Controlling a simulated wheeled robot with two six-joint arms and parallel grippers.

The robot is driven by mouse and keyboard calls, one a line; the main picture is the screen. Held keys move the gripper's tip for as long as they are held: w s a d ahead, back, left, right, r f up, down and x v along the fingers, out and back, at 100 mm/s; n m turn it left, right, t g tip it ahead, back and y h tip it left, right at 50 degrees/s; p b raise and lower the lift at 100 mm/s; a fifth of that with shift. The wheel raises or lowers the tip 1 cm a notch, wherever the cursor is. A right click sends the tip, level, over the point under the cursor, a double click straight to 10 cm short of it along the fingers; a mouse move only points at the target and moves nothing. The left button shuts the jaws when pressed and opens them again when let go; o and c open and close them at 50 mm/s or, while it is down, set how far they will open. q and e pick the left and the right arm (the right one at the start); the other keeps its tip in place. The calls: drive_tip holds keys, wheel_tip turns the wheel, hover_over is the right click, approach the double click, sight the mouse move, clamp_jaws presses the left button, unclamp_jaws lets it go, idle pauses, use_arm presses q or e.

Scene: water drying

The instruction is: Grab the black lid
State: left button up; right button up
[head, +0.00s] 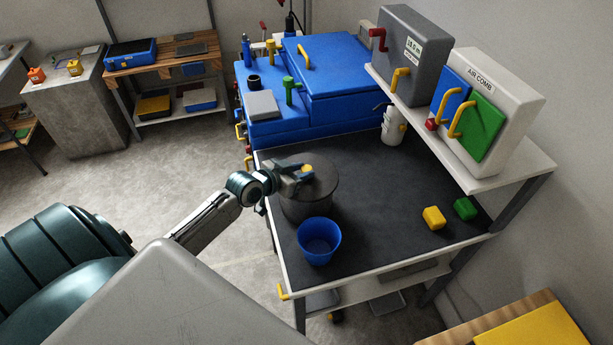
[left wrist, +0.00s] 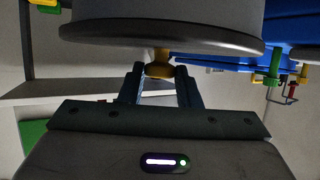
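The black lid (head: 322,184) lies on a dark pot (head: 306,208) at the left side of the dark worktop. It has a yellow knob (head: 307,169) on top. In the left wrist view, which looks upside down, the lid (left wrist: 215,42) spans the top and the knob (left wrist: 160,66) points down from it. My left gripper (head: 302,175) is at the knob. In the left wrist view its two fingers (left wrist: 160,75) stand on either side of the knob, with a gap visible on each side. My right gripper is not in view.
A blue cup (head: 319,242) stands just in front of the pot. Yellow (head: 433,218) and green (head: 465,208) blocks lie at the right of the worktop. A white bottle (head: 393,126) stands at the back, below a shelf with machines (head: 500,110). The worktop's middle is clear.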

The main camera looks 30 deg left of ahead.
use_arm(q)
drive_tip(key=shift+c, duration=0.4)
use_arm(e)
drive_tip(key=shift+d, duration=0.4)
use_arm(q)
drive_tip(key=shift+r, duration=0.15)
